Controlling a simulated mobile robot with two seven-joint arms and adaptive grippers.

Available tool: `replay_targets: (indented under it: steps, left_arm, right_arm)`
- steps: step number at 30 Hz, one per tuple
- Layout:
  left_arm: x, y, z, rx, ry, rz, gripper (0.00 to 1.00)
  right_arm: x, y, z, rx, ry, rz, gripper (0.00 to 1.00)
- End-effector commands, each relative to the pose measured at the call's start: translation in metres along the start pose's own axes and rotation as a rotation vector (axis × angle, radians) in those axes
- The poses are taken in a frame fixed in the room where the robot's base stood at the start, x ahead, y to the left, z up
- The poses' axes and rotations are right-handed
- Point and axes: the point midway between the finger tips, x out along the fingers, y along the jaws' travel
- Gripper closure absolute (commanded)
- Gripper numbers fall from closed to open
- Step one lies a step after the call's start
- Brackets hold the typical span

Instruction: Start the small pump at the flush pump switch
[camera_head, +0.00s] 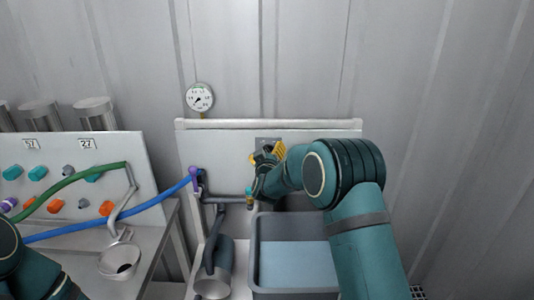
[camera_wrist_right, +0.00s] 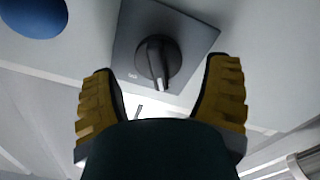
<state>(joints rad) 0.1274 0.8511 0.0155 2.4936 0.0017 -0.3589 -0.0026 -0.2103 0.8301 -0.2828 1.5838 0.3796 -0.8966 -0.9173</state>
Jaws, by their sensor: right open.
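The flush pump switch is a dark rotary knob (camera_wrist_right: 157,62) on a square grey plate (camera_wrist_right: 192,36), seen close up in the right wrist view. In the head view its plate (camera_head: 268,141) shows on the white back panel, mostly behind my right gripper (camera_head: 267,153). My right gripper is open, its yellow-padded fingers to either side of the knob in the wrist view. The small pump (camera_head: 213,272) seems to be the grey cylinder below the panel. My left gripper is out of view; only part of that arm shows.
A grey tank (camera_head: 254,255) stands below the panel, beside my right arm. A pressure gauge (camera_head: 200,97) sits above the panel's top rail (camera_head: 225,124). A blue round part (camera_wrist_right: 32,14) lies near the switch.

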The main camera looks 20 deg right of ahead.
Motion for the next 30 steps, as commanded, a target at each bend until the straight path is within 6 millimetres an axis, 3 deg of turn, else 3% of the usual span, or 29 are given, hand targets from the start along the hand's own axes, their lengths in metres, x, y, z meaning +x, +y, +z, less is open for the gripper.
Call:
replay_targets:
  steps: [13,14,19,30]
  left_arm:
    - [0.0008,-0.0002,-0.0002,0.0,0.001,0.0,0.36]
    - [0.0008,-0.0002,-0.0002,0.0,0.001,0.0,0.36]
    - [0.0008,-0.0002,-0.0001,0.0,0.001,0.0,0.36]
    - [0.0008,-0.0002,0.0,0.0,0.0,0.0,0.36]
  right_arm:
    - [0.0085,-0.0001,-0.0002,0.001,0.0,0.0,0.23]
    - [0.0085,-0.0001,-0.0002,0.001,0.0,0.0,0.3]
    - [0.0084,0.0,-0.0002,0.001,0.0,0.0,0.89]
    - [0.0086,0.0006,-0.0007,0.007,0.001,0.001,0.92]
